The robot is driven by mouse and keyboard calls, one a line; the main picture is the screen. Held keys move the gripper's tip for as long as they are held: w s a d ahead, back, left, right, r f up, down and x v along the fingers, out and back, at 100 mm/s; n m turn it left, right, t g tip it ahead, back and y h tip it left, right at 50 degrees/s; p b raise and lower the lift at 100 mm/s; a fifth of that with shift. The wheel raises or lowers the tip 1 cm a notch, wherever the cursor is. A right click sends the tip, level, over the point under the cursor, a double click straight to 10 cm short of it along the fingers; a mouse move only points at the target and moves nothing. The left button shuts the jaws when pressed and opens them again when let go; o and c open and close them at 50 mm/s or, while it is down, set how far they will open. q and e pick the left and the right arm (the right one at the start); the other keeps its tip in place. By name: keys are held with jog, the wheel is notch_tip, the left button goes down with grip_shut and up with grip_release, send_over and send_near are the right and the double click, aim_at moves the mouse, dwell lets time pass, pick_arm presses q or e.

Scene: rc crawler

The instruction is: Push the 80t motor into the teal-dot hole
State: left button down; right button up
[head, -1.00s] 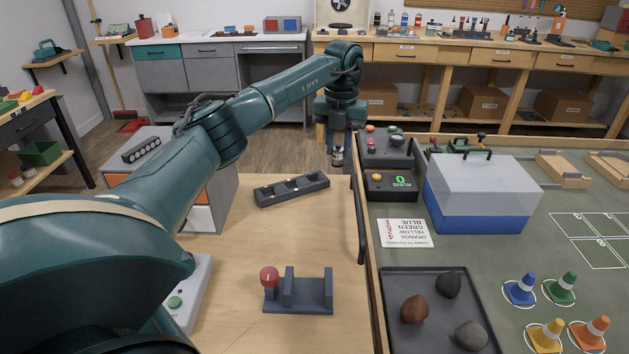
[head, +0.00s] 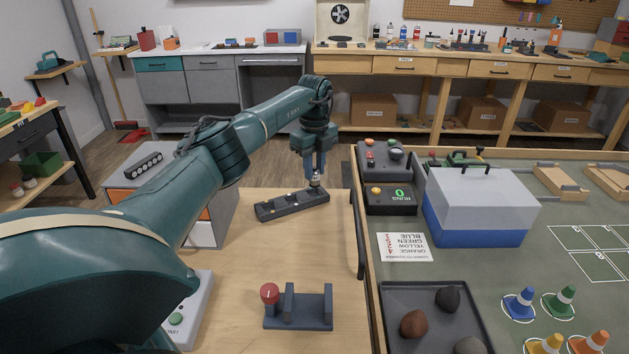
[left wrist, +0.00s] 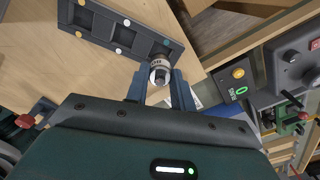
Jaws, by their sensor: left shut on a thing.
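My left gripper (head: 315,178) is shut on a small silver motor, over the right end of a dark tray (head: 276,211) on the wooden table. In the left wrist view the gripper (left wrist: 160,90) holds the motor (left wrist: 159,70) between its blue fingers; part of its label shows. The tray (left wrist: 104,38) has square holes with coloured dots beside them. The teal dot (left wrist: 166,42) is by the end hole (left wrist: 148,44), close to the motor. I cannot tell whether the motor touches the tray. My right gripper is not in view.
A dark fixture with a red knob (head: 312,308) stands at the table's front. A grey box with a green button (head: 176,319) is left of it. A raised edge with a black handle (head: 358,235) borders the table on the right. The middle of the table is clear.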

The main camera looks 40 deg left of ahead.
aim_at(314, 170)
pick_arm(q)
jog(key=shift+f, duration=1.85)
jog(key=shift+f, duration=0.2)
jog(key=c, duration=1.2)
grip_release()
notch_tip(314, 170, up, 12)
jog(key=shift+r, duration=0.15)
